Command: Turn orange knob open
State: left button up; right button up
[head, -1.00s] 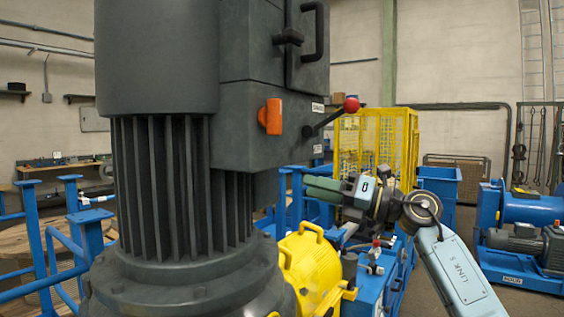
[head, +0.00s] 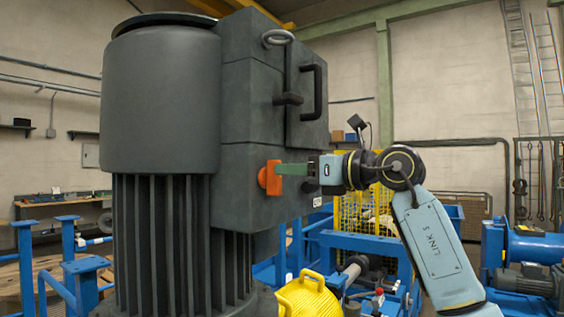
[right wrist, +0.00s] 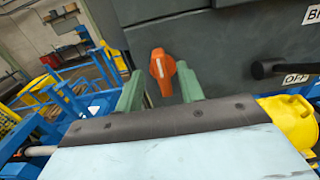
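The orange knob (head: 268,178) sits on the side of the dark grey motor housing (head: 245,205). In the right wrist view the knob (right wrist: 162,68) has a raised grip with a white mark, standing nearly upright and slightly tilted. My left gripper is not in view.
A black lever (right wrist: 285,68) above an OFF label (right wrist: 296,79) is right of the knob in the right wrist view. Black handles (head: 312,92) stick out higher on the housing. A yellow cover (head: 308,297) and blue frames (head: 360,245) stand below.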

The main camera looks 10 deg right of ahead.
aim_at(274, 178)
jog(key=shift+p+x, duration=0.35)
jog(key=shift+x, duration=1.3)
grip_shut()
